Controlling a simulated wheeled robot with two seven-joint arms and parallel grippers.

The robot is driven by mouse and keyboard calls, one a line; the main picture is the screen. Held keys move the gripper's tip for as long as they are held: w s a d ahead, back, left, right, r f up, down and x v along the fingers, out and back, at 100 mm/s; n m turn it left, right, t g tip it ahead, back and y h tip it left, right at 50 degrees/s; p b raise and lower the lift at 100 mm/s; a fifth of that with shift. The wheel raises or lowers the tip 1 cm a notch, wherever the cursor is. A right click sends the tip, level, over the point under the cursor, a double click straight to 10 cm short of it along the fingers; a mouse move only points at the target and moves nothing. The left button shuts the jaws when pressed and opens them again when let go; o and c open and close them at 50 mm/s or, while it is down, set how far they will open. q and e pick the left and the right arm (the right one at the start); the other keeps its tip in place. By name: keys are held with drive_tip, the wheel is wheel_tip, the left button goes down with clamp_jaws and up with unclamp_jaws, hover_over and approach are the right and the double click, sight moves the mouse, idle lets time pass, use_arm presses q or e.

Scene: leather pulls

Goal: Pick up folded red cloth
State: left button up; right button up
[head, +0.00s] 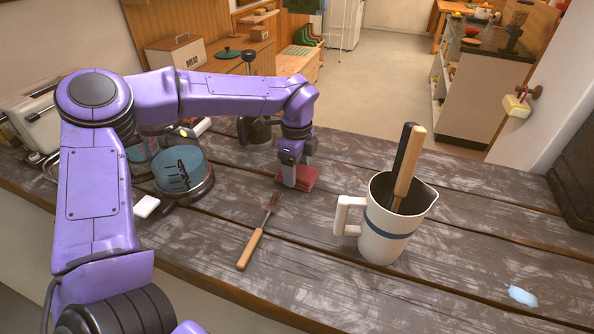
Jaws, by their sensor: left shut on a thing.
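A folded red cloth (307,179) is on the grey wooden table, left of the white jug. My left gripper (290,178) reaches down over it from above and is shut on the cloth's left part. The fingers hide part of the cloth. I cannot tell whether the cloth is touching the table or slightly raised. My right gripper is not in the head view.
A white jug (382,240) holding long-handled tools stands to the right. A wooden-handled fork (258,232) lies in front of the cloth. A glass vessel with blue contents (182,170) stands left. A pale blue scrap (522,296) lies at the right front.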

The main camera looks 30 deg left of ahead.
sight(297, 171)
use_arm(q)
drive_tip(key=r+p, duration=0.1)
drive_tip(key=r, duration=0.1)
drive_tip(key=r+p, duration=0.1)
drive_tip(key=r, duration=0.1)
drive_tip(key=shift+s+d+r, duration=0.1)
drive_tip(key=shift+s+d, duration=0.05)
drive_tip(key=shift+d, duration=0.05)
drive_tip(key=s+d+r, duration=0.6)
drive_tip(key=s+r, duration=0.2)
drive_tip(key=s, duration=0.4)
drive_tip(key=shift+d+r, duration=0.2)
drive_tip(key=shift+r, duration=0.15)
drive_tip(key=shift+o, duration=0.4)
